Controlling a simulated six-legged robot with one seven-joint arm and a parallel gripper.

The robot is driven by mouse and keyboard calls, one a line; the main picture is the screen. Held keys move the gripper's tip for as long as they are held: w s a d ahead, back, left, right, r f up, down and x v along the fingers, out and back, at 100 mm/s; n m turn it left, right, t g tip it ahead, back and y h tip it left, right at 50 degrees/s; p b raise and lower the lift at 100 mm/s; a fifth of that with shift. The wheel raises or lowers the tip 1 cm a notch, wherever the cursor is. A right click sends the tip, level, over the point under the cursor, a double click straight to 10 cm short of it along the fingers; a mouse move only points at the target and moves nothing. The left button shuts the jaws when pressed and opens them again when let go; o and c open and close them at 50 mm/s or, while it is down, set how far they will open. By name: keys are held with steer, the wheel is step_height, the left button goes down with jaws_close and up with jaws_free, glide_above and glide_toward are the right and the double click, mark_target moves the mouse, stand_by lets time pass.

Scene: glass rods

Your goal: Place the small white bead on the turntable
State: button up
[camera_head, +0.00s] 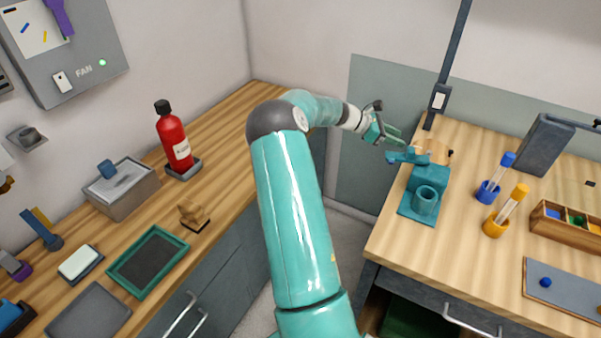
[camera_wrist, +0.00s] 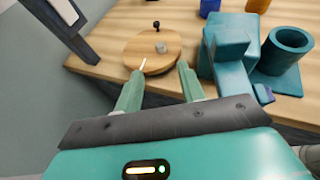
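The turntable (camera_wrist: 131,52), a round wooden disc, lies just beyond my fingertips in the wrist view; in the head view it shows partly (camera_head: 437,148) behind a teal device. A small grey-white piece (camera_wrist: 161,47) sits near its middle; I cannot tell if it is the bead or a fixed part. A short pale strip (camera_wrist: 142,65) is at its near edge, and a black knob (camera_wrist: 156,25) at its far edge. My gripper (camera_wrist: 160,71) is open, with nothing visible between its fingers; it also shows in the head view (camera_head: 392,137). No bead is clearly identifiable as white.
The teal device (camera_wrist: 232,50) with a cup (camera_wrist: 288,50) stands right of the turntable. Blue (camera_head: 488,191) and yellow (camera_head: 496,223) holders with rods, a compartment box (camera_head: 560,229) and a grey mat (camera_head: 565,295) with a blue bead (camera_head: 545,283) are farther right. A dark post (camera_wrist: 62,30) rises left.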

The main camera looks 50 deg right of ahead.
steer(key=w+a+r+m+t+y, duration=0.2)
steer(key=w+a+r+t, duration=0.2)
steer(key=a, duration=0.8)
steer(key=w+a+r+m+t+y, duration=0.1)
steer(key=w+a+r+m+t, duration=0.25)
steer(key=a, duration=0.85)
steer(key=w+a+r+t+y, duration=0.2)
steer(key=w+a+r+t, duration=0.3)
steer(key=a, duration=0.7)
steer(key=s+a+r+t+y, duration=0.1)
steer(key=s+a, duration=0.2)
steer(key=a, duration=0.6)
steer(key=s+a+r+m+t+y, duration=0.1)
steer(key=s+a, duration=0.2)
steer(key=a, duration=0.7)
steer(key=s+a+r+m+t+y, duration=0.1)
steer(key=s+a, duration=0.2)
steer(key=a, duration=0.6)
steer(key=shift+s+a+t+y, duration=0.25)
steer(key=shift+s+t+y, duration=0.05)
steer(key=shift+t, duration=0.05)
steer(key=shift+s, duration=0.15)
